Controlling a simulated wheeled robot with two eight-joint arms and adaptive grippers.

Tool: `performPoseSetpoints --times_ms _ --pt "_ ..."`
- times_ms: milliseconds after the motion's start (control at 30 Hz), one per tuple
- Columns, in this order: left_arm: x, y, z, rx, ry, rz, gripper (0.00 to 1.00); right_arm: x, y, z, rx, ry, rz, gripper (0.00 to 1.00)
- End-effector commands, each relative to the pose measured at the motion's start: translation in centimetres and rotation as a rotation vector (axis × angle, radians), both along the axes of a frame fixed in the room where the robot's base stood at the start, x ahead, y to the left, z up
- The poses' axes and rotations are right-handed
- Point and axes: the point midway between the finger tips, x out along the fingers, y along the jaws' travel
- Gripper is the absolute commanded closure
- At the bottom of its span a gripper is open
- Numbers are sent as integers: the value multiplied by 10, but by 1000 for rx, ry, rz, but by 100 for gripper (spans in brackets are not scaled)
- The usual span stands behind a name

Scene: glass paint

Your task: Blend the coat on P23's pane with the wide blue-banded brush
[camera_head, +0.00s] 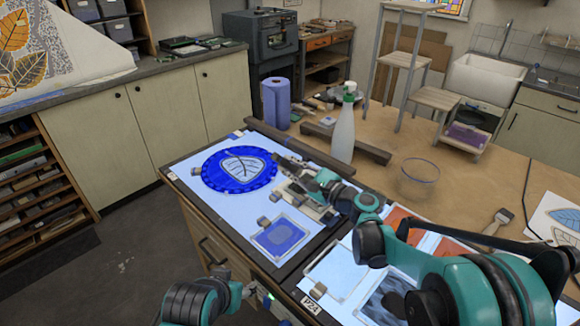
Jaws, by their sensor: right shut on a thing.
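A round blue pane (222,181) with a pale leaf in its middle lies on the lit panel (205,205). A square blue-coated pane (281,236) lies nearer me on the same panel. No P23 label can be read, so I cannot tell which pane is P23's. My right gripper (284,163) reaches in from the right, at the round pane's right edge. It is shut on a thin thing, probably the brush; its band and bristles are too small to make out. My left gripper (254,288) is low beside the bench's front edge, partly cut off; its jaws are unclear.
A pane marked P24 (312,291) lies nearer me, partly behind my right arm. A white bottle (344,135), a blue paper roll (276,105), a clear bowl (419,178) and a flat brush (497,221) stand or lie on the wooden table. Dark bars (346,141) lie behind the panel.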

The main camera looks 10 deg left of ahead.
Motion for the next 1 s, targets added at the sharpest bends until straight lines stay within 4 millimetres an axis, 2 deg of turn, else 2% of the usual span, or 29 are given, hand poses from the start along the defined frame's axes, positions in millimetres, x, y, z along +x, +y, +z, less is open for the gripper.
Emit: performPoseSetpoints --times_ms 567,1000 --pt "0 0 -3 0 0 0 47 -1 -2 -4 0 0 0 100" --pt "0 0 -5 0 0 0 47 -18 -25 -5 -1 0 -1 100"
